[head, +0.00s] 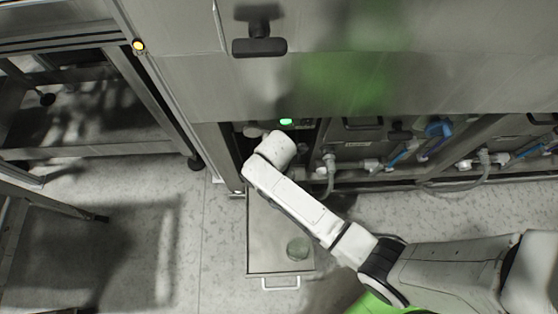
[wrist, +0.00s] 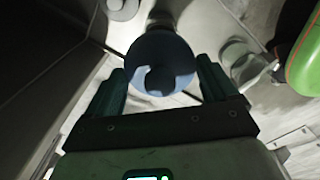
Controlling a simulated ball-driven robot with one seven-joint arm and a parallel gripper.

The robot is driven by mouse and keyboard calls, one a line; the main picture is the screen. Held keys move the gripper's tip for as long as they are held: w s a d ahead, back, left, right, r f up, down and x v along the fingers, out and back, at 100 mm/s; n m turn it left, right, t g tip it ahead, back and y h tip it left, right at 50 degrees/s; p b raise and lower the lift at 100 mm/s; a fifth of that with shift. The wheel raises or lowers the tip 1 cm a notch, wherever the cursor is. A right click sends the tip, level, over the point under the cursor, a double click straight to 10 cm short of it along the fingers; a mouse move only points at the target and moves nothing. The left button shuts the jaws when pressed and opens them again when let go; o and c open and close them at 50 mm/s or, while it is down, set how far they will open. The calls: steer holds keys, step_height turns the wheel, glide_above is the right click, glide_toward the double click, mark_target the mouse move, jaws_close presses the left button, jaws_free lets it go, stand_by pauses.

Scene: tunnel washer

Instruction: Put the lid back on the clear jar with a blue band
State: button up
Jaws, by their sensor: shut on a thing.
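In the wrist view my gripper (wrist: 160,82) is shut on a round blue-grey lid (wrist: 150,48) with a knob, held between the two dark green fingers. A clear jar (wrist: 238,62) stands to the right of the lid, apart from it. The head view shows the jar (head: 298,248) upright near the handle end of a metal tray or drawer. From above I cannot make out its blue band. In the head view my gripper and the lid are hidden beneath the end of my arm, over the tray's far end.
The pale tray (head: 265,228) has a front handle (head: 281,284) and bare surface around the jar. Behind it stands the washer (head: 350,75), with pipes and hoses (head: 400,155) low on the right. A metal frame (head: 130,95) is at the left. Open floor (head: 215,250) lies left of the tray.

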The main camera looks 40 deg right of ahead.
step_height(320, 180, down, 6)
steer(key=b, duration=0.5)
steer(key=shift+f+b, duration=0.15)
steer(key=shift+b, duration=0.2)
steer(key=shift+p, duration=0.6)
stand_by(1.1)
steer(key=shift+f+p, duration=0.15)
steer(key=shift+p, duration=0.3)
stand_by(1.4)
steer(key=o, duration=0.8)
